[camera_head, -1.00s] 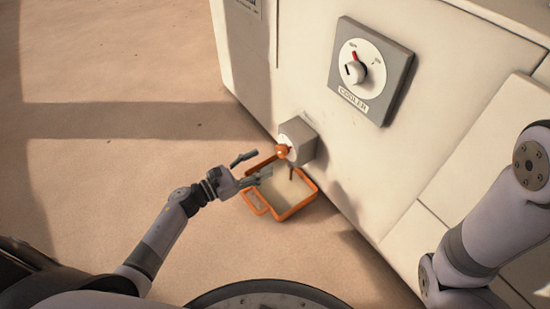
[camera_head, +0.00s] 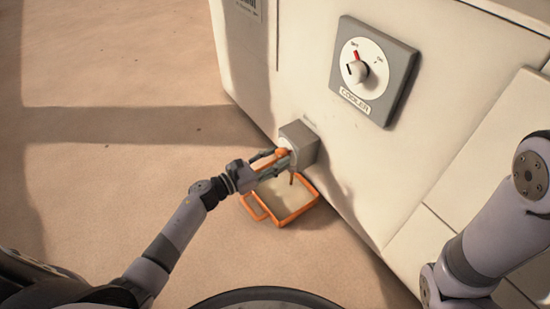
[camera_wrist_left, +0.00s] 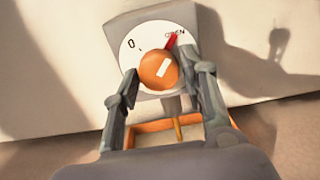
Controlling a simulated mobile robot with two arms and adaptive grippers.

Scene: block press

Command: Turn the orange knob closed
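The orange knob (camera_head: 282,153) sits on a grey box (camera_head: 302,140) low on the white machine's face. In the left wrist view the knob (camera_wrist_left: 158,69) has a white mark, and a red pointer beside it points to OPEN on the white dial (camera_wrist_left: 133,50); a 0 is at the dial's left. My left gripper (camera_head: 275,160) is at the knob. In the wrist view its fingers (camera_wrist_left: 167,75) are spread on either side of the knob, with small gaps seeming to show. My right arm stands at the right of the head view; its gripper is out of view.
An orange-rimmed tray (camera_head: 293,215) with a handle lies on the floor below the knob. A thin brownish spout or stream (camera_wrist_left: 178,128) shows above it. A COOLER dial (camera_head: 358,73) on a grey plate is higher up the machine. Floor to the left is clear.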

